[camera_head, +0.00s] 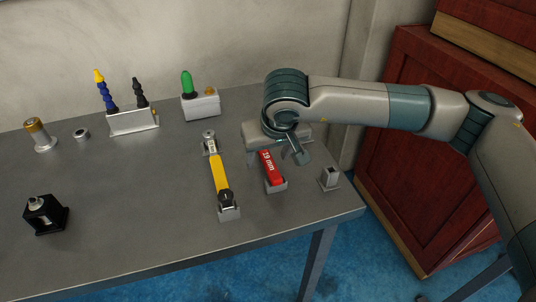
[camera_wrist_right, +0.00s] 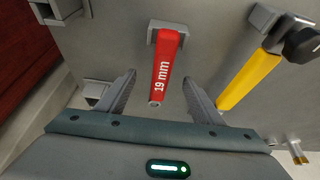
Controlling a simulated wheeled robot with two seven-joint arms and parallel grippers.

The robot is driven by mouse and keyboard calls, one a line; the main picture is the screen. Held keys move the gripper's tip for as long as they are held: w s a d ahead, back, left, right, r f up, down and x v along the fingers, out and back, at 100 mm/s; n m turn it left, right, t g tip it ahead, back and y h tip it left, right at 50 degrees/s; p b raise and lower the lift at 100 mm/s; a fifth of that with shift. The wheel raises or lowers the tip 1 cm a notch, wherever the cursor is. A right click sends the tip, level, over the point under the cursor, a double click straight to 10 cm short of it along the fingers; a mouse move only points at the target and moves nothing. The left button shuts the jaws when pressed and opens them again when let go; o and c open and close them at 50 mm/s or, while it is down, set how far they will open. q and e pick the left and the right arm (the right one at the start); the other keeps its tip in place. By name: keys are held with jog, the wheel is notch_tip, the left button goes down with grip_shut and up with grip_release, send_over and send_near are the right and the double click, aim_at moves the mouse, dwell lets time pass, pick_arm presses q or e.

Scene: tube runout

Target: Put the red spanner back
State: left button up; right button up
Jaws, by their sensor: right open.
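The red spanner (camera_head: 270,167), marked "19 mm", lies on the table near its right end. One end rests in a small grey holder (camera_head: 277,187). In the right wrist view the red spanner (camera_wrist_right: 164,65) runs from its holder (camera_wrist_right: 165,30) down between my fingers. My right gripper (camera_head: 297,152) is over the spanner's far end. In the wrist view its two fingers (camera_wrist_right: 162,92) are spread on either side of the spanner, apart from it. The spanner's far end is partly hidden by my gripper in the head view. My left gripper is not in view.
A yellow tool (camera_head: 219,174) lies in holders left of the spanner. A small grey block (camera_head: 329,178) stands to its right near the table edge. The left tabletop is mostly clear.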

jog(key=shift+r, duration=0.15)
dwell(0.4)
jog(key=shift+v, duration=2.85)
jog(key=shift+s+r, duration=0.1)
jog(key=shift+r, duration=0.05)
jog(key=p+v, duration=0.4)
jog(key=v, duration=1.3)
jog(key=shift+d, duration=0.1)
